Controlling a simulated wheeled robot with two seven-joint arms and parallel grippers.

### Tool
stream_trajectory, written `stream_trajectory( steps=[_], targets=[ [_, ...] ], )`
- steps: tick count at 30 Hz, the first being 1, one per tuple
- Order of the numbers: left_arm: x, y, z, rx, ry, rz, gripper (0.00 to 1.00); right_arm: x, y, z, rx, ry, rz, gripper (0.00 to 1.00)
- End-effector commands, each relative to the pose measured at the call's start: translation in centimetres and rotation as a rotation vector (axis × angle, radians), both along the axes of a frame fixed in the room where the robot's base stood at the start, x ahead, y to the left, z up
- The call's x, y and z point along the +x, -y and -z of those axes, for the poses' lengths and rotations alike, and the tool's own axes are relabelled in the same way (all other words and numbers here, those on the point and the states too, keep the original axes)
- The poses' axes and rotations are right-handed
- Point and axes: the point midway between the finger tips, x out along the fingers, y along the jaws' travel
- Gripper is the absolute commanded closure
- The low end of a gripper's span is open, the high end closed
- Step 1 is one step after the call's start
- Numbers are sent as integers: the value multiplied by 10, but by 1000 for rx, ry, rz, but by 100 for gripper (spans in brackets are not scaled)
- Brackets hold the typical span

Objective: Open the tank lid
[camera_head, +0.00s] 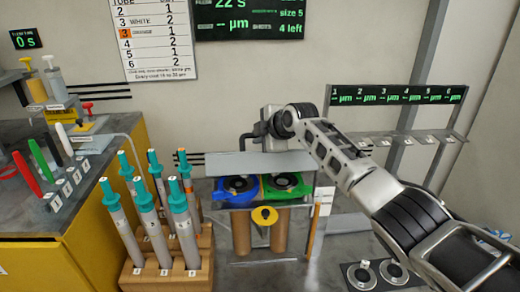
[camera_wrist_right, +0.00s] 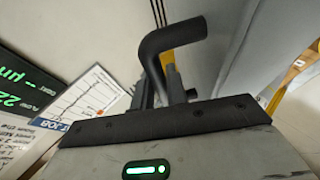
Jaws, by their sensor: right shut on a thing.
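The tank (camera_head: 262,205) stands at the back centre, with a blue ring (camera_head: 238,187) and a green ring (camera_head: 286,185) around dark round openings. A pale grey plate that looks like the lid (camera_head: 225,165) stands up behind the rings, leaving the openings uncovered. My right gripper (camera_head: 268,130) is above the plate, shut on a black bent handle (camera_wrist_right: 165,50) that fills the middle of the right wrist view. The fingertips are largely hidden in the head view. My left gripper is not in view.
A wooden rack (camera_head: 165,275) with several teal-capped tubes stands left of the tank. A yellow-sided bench (camera_head: 105,215) is further left. A gauge shelf (camera_head: 410,138) is on the right. My right arm crosses the right side.

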Motion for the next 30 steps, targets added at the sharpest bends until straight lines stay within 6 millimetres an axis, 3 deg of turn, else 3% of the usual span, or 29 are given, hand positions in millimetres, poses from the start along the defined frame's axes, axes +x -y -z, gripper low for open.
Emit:
stream_trajectory(
  steps=[16, 17, 18, 19, 30],
  targets=[
    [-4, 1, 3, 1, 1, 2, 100, 6, 0, -5, 0, 8, 0, 100],
    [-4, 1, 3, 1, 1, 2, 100, 6, 0, -5, 0, 8, 0, 80],
    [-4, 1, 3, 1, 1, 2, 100, 6, 0, -5, 0, 8, 0, 69],
    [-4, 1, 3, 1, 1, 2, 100, 6, 0, -5, 0, 8, 0, 64],
    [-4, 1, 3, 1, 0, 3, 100, 4, 1, -6, -1, 6, -1, 64]
  ],
)
